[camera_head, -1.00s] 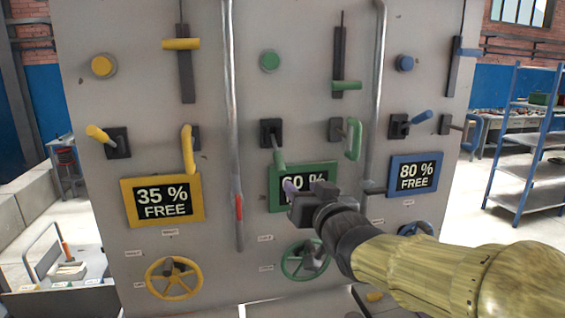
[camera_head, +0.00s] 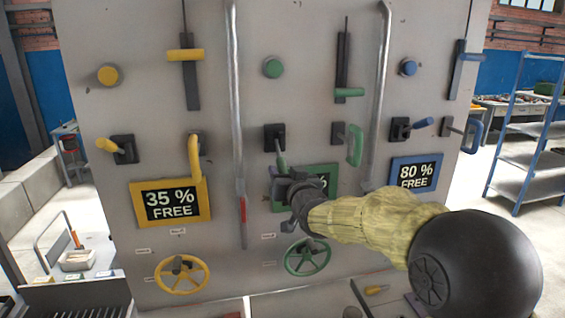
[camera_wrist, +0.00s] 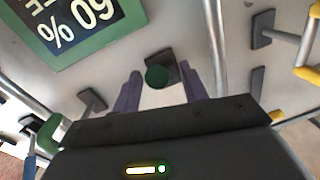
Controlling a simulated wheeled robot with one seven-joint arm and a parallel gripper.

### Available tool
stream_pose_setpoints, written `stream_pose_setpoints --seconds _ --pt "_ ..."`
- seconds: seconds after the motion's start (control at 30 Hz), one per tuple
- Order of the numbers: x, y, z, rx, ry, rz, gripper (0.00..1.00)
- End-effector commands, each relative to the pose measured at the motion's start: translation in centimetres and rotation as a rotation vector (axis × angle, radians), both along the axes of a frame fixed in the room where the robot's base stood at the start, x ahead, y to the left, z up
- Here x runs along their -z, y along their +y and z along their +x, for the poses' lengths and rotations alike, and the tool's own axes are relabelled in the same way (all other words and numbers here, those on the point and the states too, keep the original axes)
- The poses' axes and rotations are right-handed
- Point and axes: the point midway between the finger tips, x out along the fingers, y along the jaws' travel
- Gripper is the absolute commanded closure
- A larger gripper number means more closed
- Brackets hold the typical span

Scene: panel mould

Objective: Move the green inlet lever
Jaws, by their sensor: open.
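The green lever (camera_head: 281,160) sticks out from a black mount (camera_head: 274,138) on the grey panel, above the green-framed display (camera_head: 321,172), and angles downward. In the wrist view its round green end (camera_wrist: 157,76) shows almost end-on, in front of its dark plate. My gripper (camera_head: 277,178) is at the lower end of this lever. In the wrist view my gripper (camera_wrist: 160,76) is open, with one purple finger on each side of the green end and gaps visible. How far the end reaches between the fingers cannot be told. My gripper and arm partly cover the display.
A green handle (camera_head: 355,146) and a vertical pipe (camera_head: 382,100) are to the right; another pipe (camera_head: 236,100) is to the left. A green valve wheel (camera_head: 307,257) sits below my gripper. Yellow controls are at left, blue ones at right.

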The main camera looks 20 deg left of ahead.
Motion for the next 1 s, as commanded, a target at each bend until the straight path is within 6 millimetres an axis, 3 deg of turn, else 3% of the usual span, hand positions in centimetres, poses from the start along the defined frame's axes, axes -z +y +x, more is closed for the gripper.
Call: stream_pose_setpoints --seconds 0.2,0.47,0.57,0.7,1.0 --pt "-0.1 1.1 1.4 0.000 0.001 0.000 0.57" --pt "0.0 1.1 1.5 0.000 0.000 0.000 0.57" --pt "0.0 1.1 1.5 0.000 0.000 0.000 0.70" --pt "0.0 1.1 1.5 0.000 0.000 0.000 0.98" --pt "-0.1 1.0 1.3 0.001 0.006 -0.004 1.00"
